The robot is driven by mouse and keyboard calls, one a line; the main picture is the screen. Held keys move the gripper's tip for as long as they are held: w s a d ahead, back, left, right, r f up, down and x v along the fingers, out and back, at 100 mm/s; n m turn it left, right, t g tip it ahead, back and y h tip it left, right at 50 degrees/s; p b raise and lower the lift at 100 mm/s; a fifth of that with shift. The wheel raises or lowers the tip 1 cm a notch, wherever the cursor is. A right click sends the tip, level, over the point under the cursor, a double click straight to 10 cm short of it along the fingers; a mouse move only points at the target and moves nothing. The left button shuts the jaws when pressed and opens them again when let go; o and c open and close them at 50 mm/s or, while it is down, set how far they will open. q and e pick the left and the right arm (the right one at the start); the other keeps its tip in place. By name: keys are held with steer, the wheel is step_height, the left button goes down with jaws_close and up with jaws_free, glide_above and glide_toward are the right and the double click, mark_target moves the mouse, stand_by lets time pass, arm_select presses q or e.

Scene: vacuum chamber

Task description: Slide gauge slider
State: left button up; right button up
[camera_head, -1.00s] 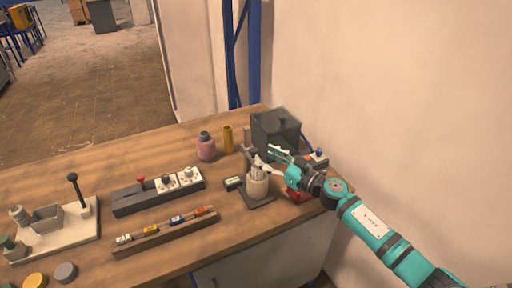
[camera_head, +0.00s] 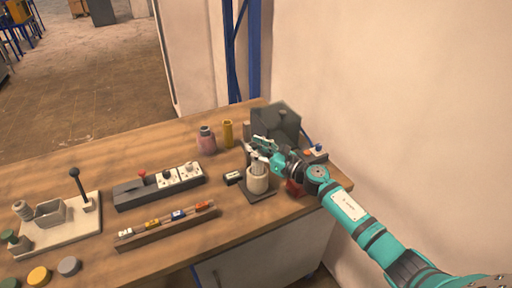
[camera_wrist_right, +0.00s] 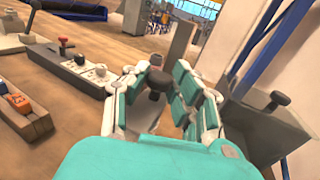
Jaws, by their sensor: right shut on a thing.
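The gauge stands near the right end of the table, with a white cylinder (camera_head: 257,182) on a dark base (camera_head: 262,197) and a grey upright post (camera_head: 246,132) behind it. The post also shows in the wrist view (camera_wrist_right: 178,42). My right gripper (camera_head: 257,148) is at the post, just above the cylinder. In the wrist view my right gripper (camera_wrist_right: 160,90) has its fingers shut on a dark knob (camera_wrist_right: 157,82), which looks like the slider's knob. The fingers hide most of the slider in the head view. My left gripper is not in view.
A dark grey box (camera_head: 282,120) stands close behind my right gripper, near the wall. A pink bottle (camera_head: 206,140) and a yellow cylinder (camera_head: 228,133) stand to the left. A switch block (camera_head: 160,186) and a rail of small coloured blocks (camera_head: 165,227) lie further left.

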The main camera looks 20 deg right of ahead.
mark_target(256, 146)
jaws_close()
step_height(256, 146, up, 5)
steer(key=p, duration=0.3)
steer(key=shift+w+f, duration=0.1)
steer(key=shift+f, duration=0.05)
steer(key=o, duration=0.6)
jaws_free()
steer(key=shift+o, duration=1.2)
steer(key=shift+f, duration=0.1)
